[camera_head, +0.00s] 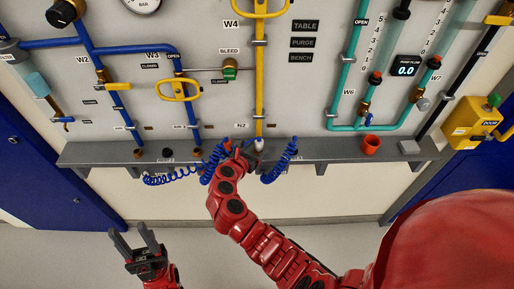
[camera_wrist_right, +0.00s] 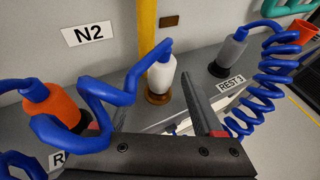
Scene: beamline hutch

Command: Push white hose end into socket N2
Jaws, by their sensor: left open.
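The white hose end (camera_wrist_right: 161,76) stands upright at a brass ring-shaped socket (camera_wrist_right: 158,97) below the yellow pipe, right of the N2 label (camera_wrist_right: 87,33). How deep it sits cannot be told. A blue coiled hose leaves its top to the left. In the head view the white end (camera_head: 259,144) shows at the shelf, just right of my right gripper (camera_head: 240,150). In the wrist view my right gripper's fingers (camera_wrist_right: 160,112) are apart, nearer the camera than the white end, with nothing visible between them. My left gripper (camera_head: 141,243) is open and empty, low over the floor.
An orange hose end (camera_wrist_right: 52,105) stands left of the white one, and a grey hose end (camera_wrist_right: 231,50) stands right, by the REST 3 label (camera_wrist_right: 231,84). Blue coils hang close to the gripper. The grey shelf (camera_head: 330,150) carries an orange cup (camera_head: 371,145) on the right.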

